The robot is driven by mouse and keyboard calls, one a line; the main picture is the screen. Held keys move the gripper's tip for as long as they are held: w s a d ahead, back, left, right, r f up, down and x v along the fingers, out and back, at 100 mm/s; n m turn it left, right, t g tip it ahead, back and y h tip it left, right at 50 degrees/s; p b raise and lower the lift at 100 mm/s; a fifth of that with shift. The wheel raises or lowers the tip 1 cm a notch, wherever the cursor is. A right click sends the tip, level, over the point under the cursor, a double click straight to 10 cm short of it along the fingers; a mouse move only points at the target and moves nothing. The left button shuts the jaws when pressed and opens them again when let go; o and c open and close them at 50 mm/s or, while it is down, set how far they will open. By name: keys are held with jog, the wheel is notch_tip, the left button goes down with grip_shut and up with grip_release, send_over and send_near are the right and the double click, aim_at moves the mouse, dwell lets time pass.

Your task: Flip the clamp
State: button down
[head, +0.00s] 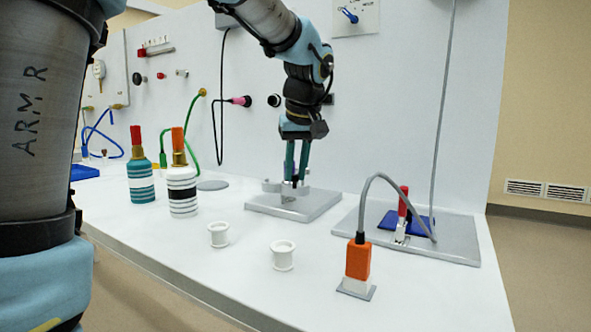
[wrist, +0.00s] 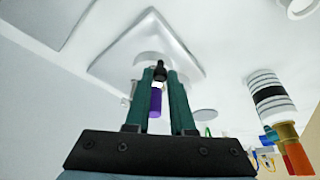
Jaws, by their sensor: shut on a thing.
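What looks like the clamp (head: 403,203) stands at the right in the head view, its red handle upright above a small metal base. It is on a blue pad on a grey plate. My gripper (head: 296,180) points down over another grey plate (head: 312,207), left of and apart from that clamp. In the wrist view, my gripper (wrist: 161,75) is shut on a small purple part (wrist: 155,103) with a black end. The fingers hide part of it, and I cannot tell whether it touches the plate's pale fixture. The red-handled clamp is not seen in the wrist view.
Two white spools (head: 283,256) stand in front. An orange block (head: 357,262) with a grey cable stands at the front right. A teal-banded bottle (head: 140,180) and a black-banded bottle (head: 182,192) stand at the left. A white panel with cables rises behind.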

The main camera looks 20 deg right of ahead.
jog(key=shift+d, duration=0.1)
jog(key=shift+w+d+r+n+y+p, duration=0.15)
jog(key=shift+d+n+y+p, duration=0.35)
jog(key=shift+n, duration=0.8)
jog(key=n, duration=0.1)
jog(key=w+d+n+y+p, duration=0.1)
jog(key=n, duration=0.1)
jog(key=d+n+p, duration=0.1)
jog(key=shift+w+n+y, duration=0.25)
jog(key=shift+n+y, duration=0.05)
jog(key=shift+w+d+n+g+y+p, duration=0.25)
jog(key=shift+w+n+g+p, duration=0.2)
jog(key=shift+n+p, duration=0.65)
jog(key=shift+w+d+n+g+y+p, duration=0.2)
jog(key=shift+w+n+g+y+p, duration=0.25)
jog(key=shift+n+p, duration=0.65)
jog(key=shift+w+d+n+g+y+p, duration=0.25)
jog(key=shift+w+n+p, duration=0.3)
jog(key=shift+n+p, duration=0.55)
jog(key=c, duration=0.8)
grip_release()
